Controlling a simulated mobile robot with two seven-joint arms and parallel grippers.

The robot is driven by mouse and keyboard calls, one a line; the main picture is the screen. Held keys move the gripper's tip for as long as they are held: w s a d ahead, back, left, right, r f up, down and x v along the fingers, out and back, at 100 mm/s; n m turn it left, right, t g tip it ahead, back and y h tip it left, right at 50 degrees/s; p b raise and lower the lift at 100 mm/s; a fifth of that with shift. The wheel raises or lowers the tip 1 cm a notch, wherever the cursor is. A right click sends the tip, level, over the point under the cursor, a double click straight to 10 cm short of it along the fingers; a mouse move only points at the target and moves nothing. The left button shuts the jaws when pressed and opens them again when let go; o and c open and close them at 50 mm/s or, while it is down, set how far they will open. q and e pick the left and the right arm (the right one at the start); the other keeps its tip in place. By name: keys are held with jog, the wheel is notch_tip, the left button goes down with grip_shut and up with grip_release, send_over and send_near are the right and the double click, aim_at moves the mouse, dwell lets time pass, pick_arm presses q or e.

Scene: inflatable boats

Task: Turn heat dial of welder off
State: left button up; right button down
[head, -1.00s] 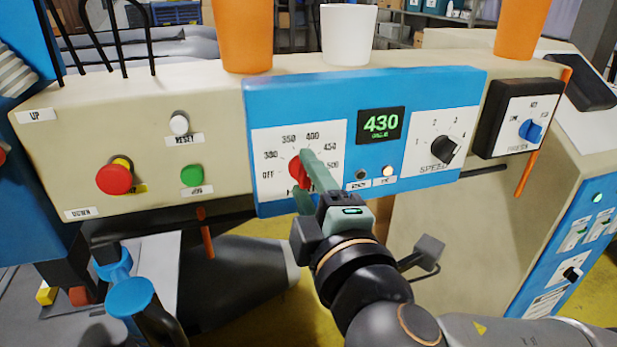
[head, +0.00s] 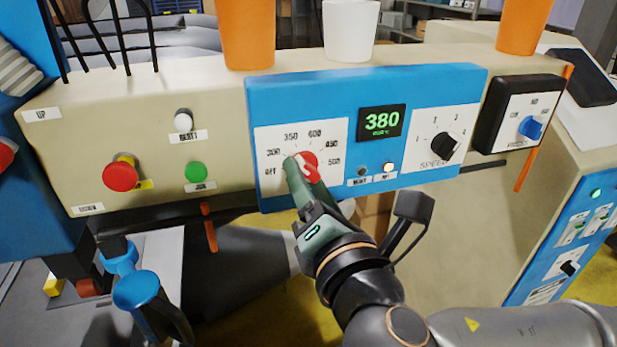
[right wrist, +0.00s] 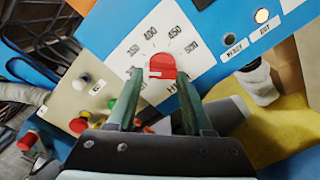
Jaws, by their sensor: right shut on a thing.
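The heat dial (head: 312,161) is a red knob on a white scale in the blue panel of the welder (head: 370,82). The scale has OFF at its lower left and temperature numbers around the dial. The green display (head: 381,122) reads 380. My right gripper (head: 299,170) is shut on the dial, and its near finger hides part of the knob and scale. In the right wrist view the red dial (right wrist: 162,68) shows between the two green fingers (right wrist: 160,88). My left gripper is not in view.
A black speed knob (head: 446,146) and a blue press knob (head: 530,128) are to the right. A red button (head: 121,176), a green button (head: 196,173) and a white reset button (head: 183,122) are to the left. Orange and white cups (head: 350,30) stand on top.

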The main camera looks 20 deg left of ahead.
jog(key=n, duration=0.5)
jog(key=shift+d+f+n, duration=0.1)
jog(key=shift+n, duration=0.3)
jog(key=n, duration=0.5)
jog(key=shift+w+d+f, duration=0.1)
jog(key=shift+w+f, duration=0.05)
jog(key=shift+n, duration=0.4)
jog(key=shift+c, duration=1.5)
grip_release()
